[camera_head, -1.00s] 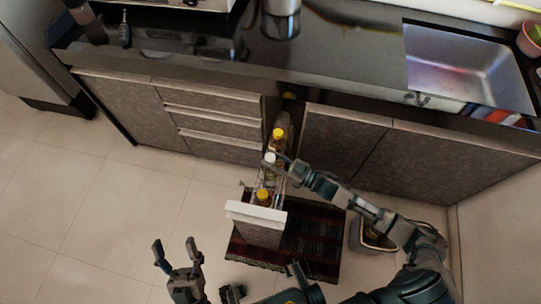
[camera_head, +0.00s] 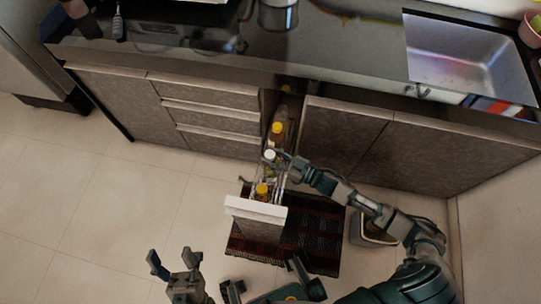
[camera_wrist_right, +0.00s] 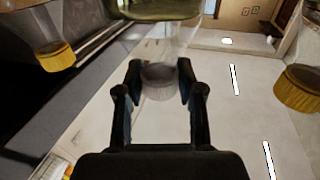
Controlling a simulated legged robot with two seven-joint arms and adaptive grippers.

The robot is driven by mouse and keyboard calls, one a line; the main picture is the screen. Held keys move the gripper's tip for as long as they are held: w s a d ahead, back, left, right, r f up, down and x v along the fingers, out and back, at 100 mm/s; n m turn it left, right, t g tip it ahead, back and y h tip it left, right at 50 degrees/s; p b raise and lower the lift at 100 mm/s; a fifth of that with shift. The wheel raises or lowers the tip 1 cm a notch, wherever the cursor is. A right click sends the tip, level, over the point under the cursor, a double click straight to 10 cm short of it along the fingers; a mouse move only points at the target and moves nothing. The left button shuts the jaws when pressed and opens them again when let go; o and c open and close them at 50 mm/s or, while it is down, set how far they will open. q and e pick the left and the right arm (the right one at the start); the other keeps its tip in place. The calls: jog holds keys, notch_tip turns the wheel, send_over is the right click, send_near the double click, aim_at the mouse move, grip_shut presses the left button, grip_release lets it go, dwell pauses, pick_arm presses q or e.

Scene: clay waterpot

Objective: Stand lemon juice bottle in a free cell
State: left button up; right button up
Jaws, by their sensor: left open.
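A narrow pull-out rack (camera_head: 255,209) stands open from the cabinet. It holds a front yellow-capped bottle (camera_head: 262,190), a white-capped bottle (camera_head: 269,155) and a rear yellow-capped bottle (camera_head: 277,128). No label is legible, so I cannot tell which is lemon juice. My right gripper (camera_head: 284,160) reaches in from the right at the white cap. In the right wrist view its fingers (camera_wrist_right: 160,80) close around that bottle's pale cap (camera_wrist_right: 158,84), with the yellowish body above. The rack's cells are largely hidden. My left gripper (camera_head: 174,258) is open and empty over the floor.
Yellow caps flank my right gripper in its wrist view, left (camera_wrist_right: 55,56) and right (camera_wrist_right: 300,88). A dark striped mat (camera_head: 315,235) lies beneath the rack. A sink (camera_head: 465,65) is set in the counter. The floor at left is clear.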

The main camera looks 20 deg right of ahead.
jog(key=o, duration=0.4)
jog(key=shift+r, duration=0.1)
jog(key=shift+c, duration=0.2)
jog(key=v, duration=1.2)
